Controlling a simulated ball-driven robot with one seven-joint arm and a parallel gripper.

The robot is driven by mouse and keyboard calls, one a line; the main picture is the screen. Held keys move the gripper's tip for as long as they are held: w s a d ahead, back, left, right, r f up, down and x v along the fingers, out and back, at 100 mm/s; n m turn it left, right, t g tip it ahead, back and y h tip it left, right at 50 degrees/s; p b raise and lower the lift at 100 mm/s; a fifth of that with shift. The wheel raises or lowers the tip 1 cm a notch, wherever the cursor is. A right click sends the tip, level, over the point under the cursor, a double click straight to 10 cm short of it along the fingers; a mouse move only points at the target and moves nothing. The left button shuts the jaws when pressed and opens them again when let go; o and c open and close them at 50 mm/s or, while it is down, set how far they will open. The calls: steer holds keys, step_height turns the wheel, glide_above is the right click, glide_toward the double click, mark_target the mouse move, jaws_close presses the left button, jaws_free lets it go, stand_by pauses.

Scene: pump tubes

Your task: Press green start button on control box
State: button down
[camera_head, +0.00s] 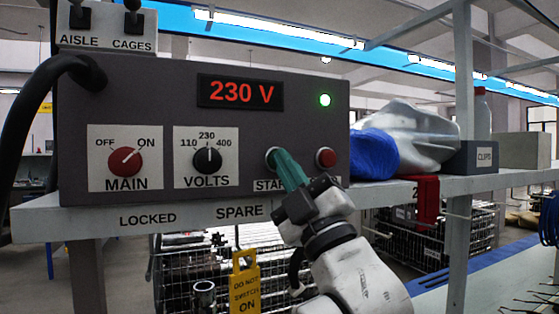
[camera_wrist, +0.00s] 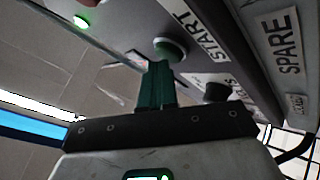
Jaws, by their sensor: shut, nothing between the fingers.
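The grey control box (camera_head: 300,120) sits on a shelf in the head view. Its display (camera_head: 240,92) reads 230 V and a green lamp (camera_head: 325,100) is lit. The red MAIN knob (camera_head: 125,161) points to ON and the black VOLTS knob (camera_head: 207,161) points to 230. The green start button (camera_wrist: 170,49) shows in the wrist view beside the START label (camera_wrist: 200,32); in the head view my gripper largely covers it. My gripper (camera_head: 277,155) is shut and empty, its green fingertips (camera_wrist: 158,66) at the button. I cannot tell whether they touch it.
A red button (camera_head: 326,157) is just right of the start button. A blue and silver bundle (camera_head: 400,140) and a CLIPS box (camera_head: 476,158) stand right on the shelf. A yellow DO NOT SWITCH ON tag (camera_head: 245,285) and a red lock (camera_head: 427,200) hang below.

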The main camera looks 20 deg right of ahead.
steer(key=shift+s, duration=0.75)
steer(key=shift+s, duration=0.1)
steer(key=shift+s, duration=2.4)
steer(key=shift+f, duration=0.1)
